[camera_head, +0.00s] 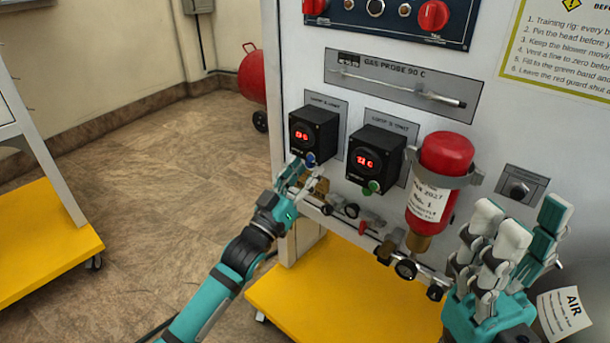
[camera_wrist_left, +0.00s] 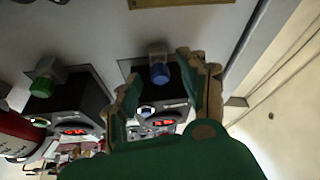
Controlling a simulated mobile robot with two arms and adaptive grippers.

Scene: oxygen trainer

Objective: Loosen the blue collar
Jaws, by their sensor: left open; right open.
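The blue collar (camera_head: 311,158) sits below the left black gauge box (camera_head: 314,134) on the white panel. In the left wrist view the blue collar (camera_wrist_left: 160,74) shows between the fingers, under a grey-beige fitting. My left gripper (camera_head: 298,178) is open at the collar, with a finger on each side of it in the left wrist view (camera_wrist_left: 161,72). I cannot tell whether either finger touches it. My right gripper (camera_head: 520,228) is open and empty at the lower right, in front of the panel.
A green collar (camera_head: 372,187) sits below the right gauge box (camera_head: 376,158). A red cylinder (camera_head: 446,157) is clamped to its right. Small valves and pipe fittings (camera_head: 350,211) run below the boxes. A yellow base (camera_head: 340,290) lies beneath. An AIR tag (camera_head: 564,312) is beside my right gripper.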

